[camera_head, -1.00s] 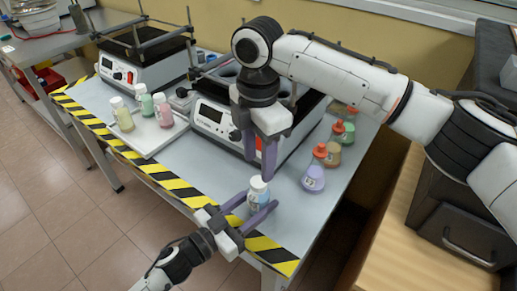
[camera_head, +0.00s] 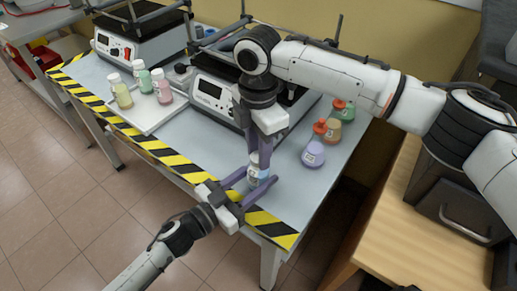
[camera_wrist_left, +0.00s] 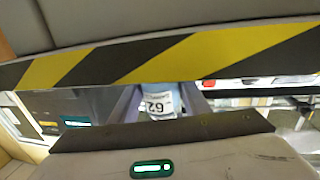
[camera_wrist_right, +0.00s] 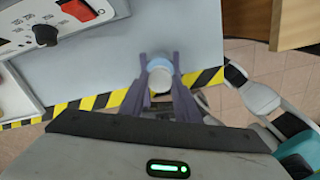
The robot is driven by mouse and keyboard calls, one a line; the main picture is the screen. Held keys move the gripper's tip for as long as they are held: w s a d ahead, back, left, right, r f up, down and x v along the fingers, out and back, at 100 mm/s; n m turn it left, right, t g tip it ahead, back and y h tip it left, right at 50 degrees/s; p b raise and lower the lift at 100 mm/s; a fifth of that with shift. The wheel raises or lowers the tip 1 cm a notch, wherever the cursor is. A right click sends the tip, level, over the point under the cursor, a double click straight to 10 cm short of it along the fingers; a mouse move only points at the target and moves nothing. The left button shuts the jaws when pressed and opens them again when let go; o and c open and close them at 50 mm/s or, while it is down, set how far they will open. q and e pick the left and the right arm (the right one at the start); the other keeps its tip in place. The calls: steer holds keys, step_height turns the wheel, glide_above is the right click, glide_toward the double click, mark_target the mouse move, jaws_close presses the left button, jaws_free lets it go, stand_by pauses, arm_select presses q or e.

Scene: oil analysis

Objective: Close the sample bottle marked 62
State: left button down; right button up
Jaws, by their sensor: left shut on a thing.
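The sample bottle marked 62 (camera_head: 256,178) stands upright near the table's front edge, with a white top and a light blue body. Its label (camera_wrist_left: 157,105) reads 62 in the left wrist view. My left gripper (camera_head: 252,188) is shut on the bottle's body from the front. My right gripper (camera_head: 261,165) points down over the bottle, its fingers on either side of the top. In the right wrist view the round white top (camera_wrist_right: 160,80) shows between the open fingers. The fingers partly hide the top in the head view, so contact is unclear.
Several flasks with orange or green stoppers, including a purple one (camera_head: 313,154), stand to the right. A white tray (camera_head: 152,117) with several capped bottles is at the left. A hotplate device (camera_head: 212,97) stands behind the bottle. Striped tape (camera_head: 175,160) marks the front edge.

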steer(key=m, duration=0.5)
steer(key=shift+s+a, duration=0.1)
steer(key=m, duration=0.4)
steer(key=shift+m, duration=0.3)
steer(key=m, duration=0.2)
steer(key=shift+m, duration=0.3)
steer(key=o, duration=1.1)
steer(key=shift+o, duration=0.2)
steer(key=shift+r, duration=0.1)
step_height(320, 180, up, 4)
steer(key=shift+r, duration=0.15)
steer(key=shift+c, duration=0.4)
